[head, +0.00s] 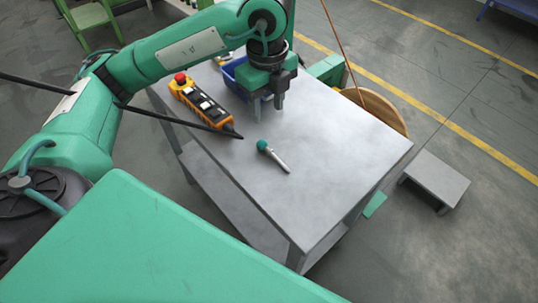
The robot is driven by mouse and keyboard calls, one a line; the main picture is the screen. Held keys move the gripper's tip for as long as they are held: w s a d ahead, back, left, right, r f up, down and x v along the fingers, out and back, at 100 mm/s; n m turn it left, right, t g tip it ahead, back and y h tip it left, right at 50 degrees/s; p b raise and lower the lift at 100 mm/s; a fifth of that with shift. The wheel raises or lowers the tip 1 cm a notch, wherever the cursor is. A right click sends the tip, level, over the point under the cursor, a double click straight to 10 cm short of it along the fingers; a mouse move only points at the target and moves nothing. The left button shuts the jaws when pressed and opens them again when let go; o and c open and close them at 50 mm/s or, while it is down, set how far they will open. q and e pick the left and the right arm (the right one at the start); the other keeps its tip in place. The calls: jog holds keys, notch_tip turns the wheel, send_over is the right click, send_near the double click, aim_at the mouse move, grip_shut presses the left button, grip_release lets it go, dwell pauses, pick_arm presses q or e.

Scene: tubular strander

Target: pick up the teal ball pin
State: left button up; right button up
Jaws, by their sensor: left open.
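The teal ball pin (273,156) lies on the grey metal table (335,170). Its teal ball end points to the upper left and its silver shank to the lower right. My left gripper (268,106) is above the table, up the picture from the pin and apart from it. It points down and holds nothing that I can see; the gap between its fingers is hard to make out from this angle. My right gripper is not in view.
An orange and black control pendant (201,103) with a red button lies left of my gripper. A blue bin (228,75) stands behind it, partly hidden by my arm. A wooden reel (378,108) and a low grey step (436,180) are beyond the table's right side. The table's right part is clear.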

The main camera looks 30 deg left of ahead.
pick_arm(q)
jog(key=f, duration=0.1)
send_over(269, 150)
notch_tip(269, 150, down, 8)
jog(key=shift+a, duration=0.15)
notch_tip(269, 150, down, 5)
jog(key=shift+w+r+p, duration=0.1)
jog(key=shift+p, duration=0.35)
grip_shut()
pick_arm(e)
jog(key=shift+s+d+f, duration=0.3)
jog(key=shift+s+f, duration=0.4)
